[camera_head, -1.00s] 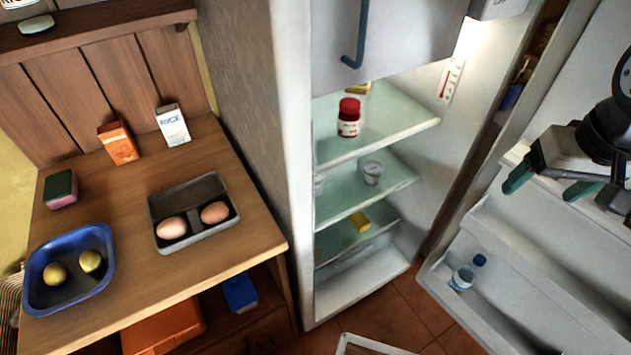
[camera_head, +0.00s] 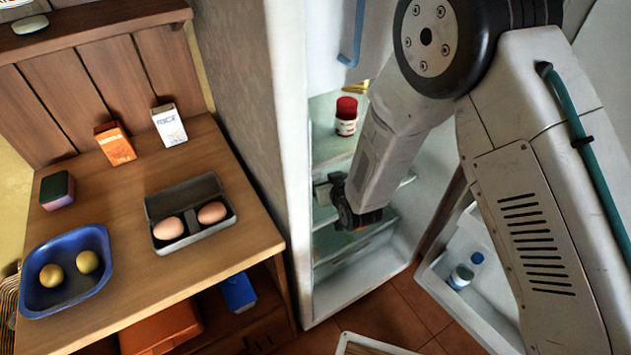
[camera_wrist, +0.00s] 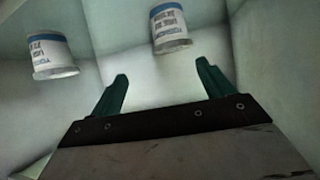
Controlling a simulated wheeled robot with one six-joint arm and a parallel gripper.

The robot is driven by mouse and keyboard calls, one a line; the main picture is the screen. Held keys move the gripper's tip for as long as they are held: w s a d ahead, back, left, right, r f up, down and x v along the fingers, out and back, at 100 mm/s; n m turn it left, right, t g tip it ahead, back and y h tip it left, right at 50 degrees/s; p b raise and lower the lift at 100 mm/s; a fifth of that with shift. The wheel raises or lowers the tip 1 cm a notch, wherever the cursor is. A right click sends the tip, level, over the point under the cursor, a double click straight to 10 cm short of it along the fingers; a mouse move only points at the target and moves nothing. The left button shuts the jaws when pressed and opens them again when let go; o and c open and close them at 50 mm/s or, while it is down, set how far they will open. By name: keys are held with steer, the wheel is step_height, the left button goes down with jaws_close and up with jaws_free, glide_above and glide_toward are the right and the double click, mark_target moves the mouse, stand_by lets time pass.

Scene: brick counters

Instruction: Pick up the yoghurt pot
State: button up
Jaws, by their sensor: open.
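Two white yoghurt pots with blue lettering show in the wrist view: one pot (camera_wrist: 170,30) at the top middle, the other pot (camera_wrist: 52,56) at the upper left. My gripper (camera_wrist: 162,72) is open and empty, its green fingers pointing toward the middle pot. That pot lies just beyond the fingertips, roughly in line with the gap, and not between them. In the head view my wrist reaches into the fridge at the middle shelf. The pots are hidden there behind my arm.
A red-lidded jar (camera_head: 346,117) stands on the fridge shelf above my wrist. The fridge door, at right, holds a bottle (camera_head: 461,276). The wooden counter at left carries an egg box (camera_head: 191,247), a blue bowl (camera_head: 100,290), cartons and a sponge.

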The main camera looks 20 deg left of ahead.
mark_target(313, 178)
steer(key=shift+s+a+f+t+y, duration=0.15)
steer(key=shift+s+a+f+y, duration=0.15)
steer(key=shift+a, duration=0.2)
steer(key=shift+s+a+f+t+y, duration=0.1)
steer(key=shift+s+a+f+t, duration=0.05)
steer(key=shift+a+f, duration=0.3)
steer(key=shift+w+a+f, duration=0.15)
steer(key=shift+w+a, duration=0.1)
steer(key=shift+a, duration=0.1)
steer(key=x, duration=0.7)
steer(key=shift+d, duration=0.15)
steer(key=c, duration=1.1)
